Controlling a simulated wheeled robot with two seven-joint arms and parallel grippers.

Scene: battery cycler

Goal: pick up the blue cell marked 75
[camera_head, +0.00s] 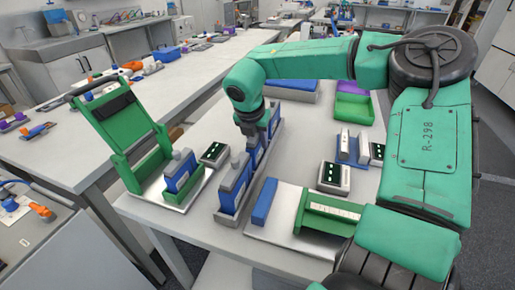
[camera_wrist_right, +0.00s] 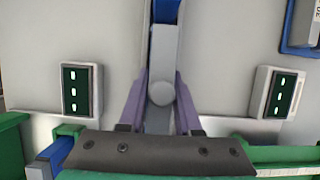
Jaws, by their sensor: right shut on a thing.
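A row of blue cells with grey tops stands in a long grey rack (camera_head: 228,216) on the table. My right gripper (camera_head: 256,132) reaches down over the row from above. In the right wrist view its purple fingers (camera_wrist_right: 161,98) are closed on a blue cell (camera_wrist_right: 164,45) with a grey top and round cap. I cannot tell whether that cell is clear of the rack. The nearest cell (camera_head: 234,187) in the row stands upright, apart from the gripper. No number is readable on any cell. My left gripper is not in view.
A green fixture (camera_head: 125,120) with a raised lid holds another blue cell (camera_head: 180,172) at the left. A second green fixture (camera_head: 328,212) lies at the front right. Small display boxes (camera_head: 215,153) (camera_head: 334,177) flank the row. A green bin (camera_head: 352,108) stands behind.

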